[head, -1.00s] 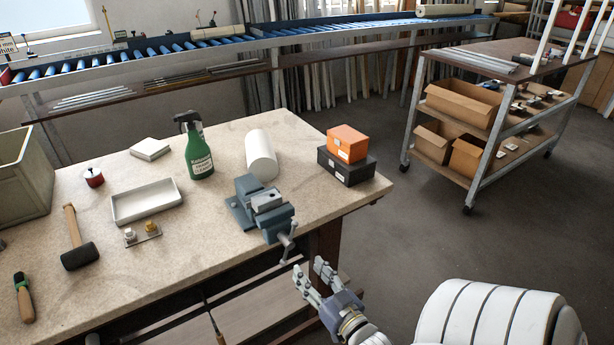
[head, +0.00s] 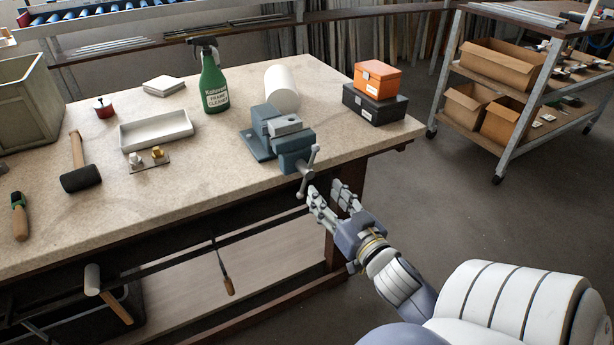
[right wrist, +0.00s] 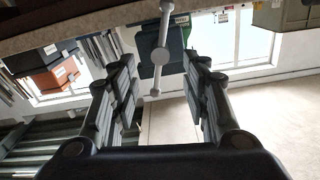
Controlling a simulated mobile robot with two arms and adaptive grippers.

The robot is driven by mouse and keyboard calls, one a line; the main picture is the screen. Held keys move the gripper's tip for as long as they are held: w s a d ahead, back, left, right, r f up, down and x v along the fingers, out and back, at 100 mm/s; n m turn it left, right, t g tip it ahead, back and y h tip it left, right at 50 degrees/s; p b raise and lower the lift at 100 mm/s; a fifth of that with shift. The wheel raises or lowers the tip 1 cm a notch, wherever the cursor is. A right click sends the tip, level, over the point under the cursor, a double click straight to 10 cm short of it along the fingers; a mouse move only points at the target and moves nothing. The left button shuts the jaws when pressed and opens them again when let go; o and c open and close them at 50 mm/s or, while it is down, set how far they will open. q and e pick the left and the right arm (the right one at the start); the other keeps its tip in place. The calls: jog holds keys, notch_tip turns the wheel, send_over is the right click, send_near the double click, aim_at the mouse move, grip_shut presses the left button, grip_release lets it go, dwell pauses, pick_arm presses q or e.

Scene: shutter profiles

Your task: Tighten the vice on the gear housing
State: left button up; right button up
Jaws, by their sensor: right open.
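The blue-grey vice (head: 262,146) is fixed at the front right edge of the workbench. A light grey block, apparently the gear housing (head: 285,125), sits between its jaws. The vice's handle bar (head: 312,160) hangs on the screw at the front, past the bench edge. My right gripper (head: 333,194) is open and empty, just below and in front of the handle. In the right wrist view the handle (right wrist: 160,54) shows ahead, between the open fingers (right wrist: 158,80) and apart from them. My left gripper is not in view.
The bench top (head: 240,185) also holds a green spray bottle (head: 214,85), a white cylinder (head: 281,88), a white tray (head: 156,130), a mallet (head: 80,165) and orange (head: 377,78) and black boxes (head: 372,105).

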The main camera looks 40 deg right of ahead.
aim_at(307, 173)
jog(key=p+x, duration=0.1)
jog(key=x, duration=0.9)
jog(key=shift+a, duration=0.1)
grip_shut()
